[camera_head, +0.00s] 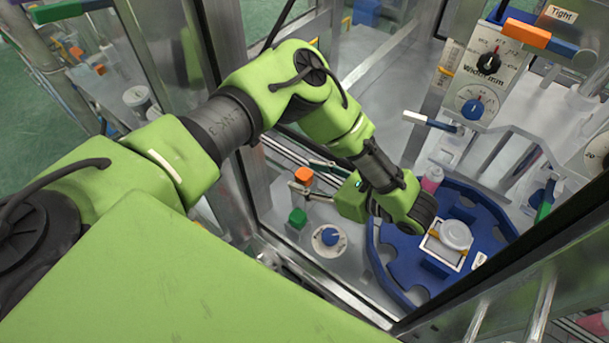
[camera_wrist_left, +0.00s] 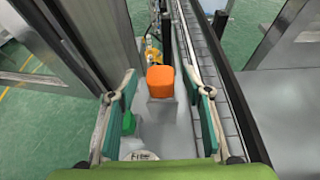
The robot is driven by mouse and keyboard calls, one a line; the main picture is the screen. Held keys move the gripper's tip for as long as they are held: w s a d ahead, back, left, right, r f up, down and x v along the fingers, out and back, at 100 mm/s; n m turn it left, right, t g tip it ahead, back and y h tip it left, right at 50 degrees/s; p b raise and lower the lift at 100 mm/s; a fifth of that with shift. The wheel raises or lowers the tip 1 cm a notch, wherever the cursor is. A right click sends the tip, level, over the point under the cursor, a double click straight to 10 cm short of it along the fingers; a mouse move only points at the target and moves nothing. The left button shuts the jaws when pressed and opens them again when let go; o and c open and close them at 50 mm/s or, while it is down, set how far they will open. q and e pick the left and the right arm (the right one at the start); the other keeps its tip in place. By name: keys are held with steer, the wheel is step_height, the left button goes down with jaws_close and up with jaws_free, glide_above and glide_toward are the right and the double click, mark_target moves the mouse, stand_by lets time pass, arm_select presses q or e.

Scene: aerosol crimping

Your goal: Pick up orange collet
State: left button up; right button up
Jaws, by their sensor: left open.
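In the left wrist view the orange collet (camera_wrist_left: 160,82) is upright near the middle, ahead of and between the open fingers. My left gripper (camera_head: 312,178) reaches down from the green arm, its fingers pointing left around the collet's level. In the left wrist view the left gripper (camera_wrist_left: 164,92) has its two fingers wide apart, with nothing held. I cannot tell how far the fingertips are from the collet. My right gripper is not seen.
A green collet (camera_head: 297,218) stands close in front of the orange one, near a blue knob (camera_head: 330,236) on a round dial. The blue fixture (camera_head: 432,266) lies right of the gripper. Glass panels and metal posts enclose the space. A conveyor (camera_wrist_left: 215,75) runs right of the collet.

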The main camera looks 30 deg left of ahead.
arm_select(q)
steer(key=shift+x, duration=1.05)
steer(key=shift+d, duration=0.1)
steer(key=shift+c, duration=1.2)
jaws_close()
steer(key=shift+r, duration=0.1)
steer(key=shift+w+r+b, duration=0.1)
steer(key=shift+r+b, duration=0.2)
steer(key=shift+r, duration=0.35)
steer(key=s+r+b, duration=0.4)
steer(key=s+r, duration=0.7)
steer(key=s, duration=0.3)
steer(key=shift+d+r+b, duration=0.3)
steer(key=shift+d+b, duration=0.05)
steer(key=shift+d, duration=0.05)
steer(key=shift+s, duration=0.1)
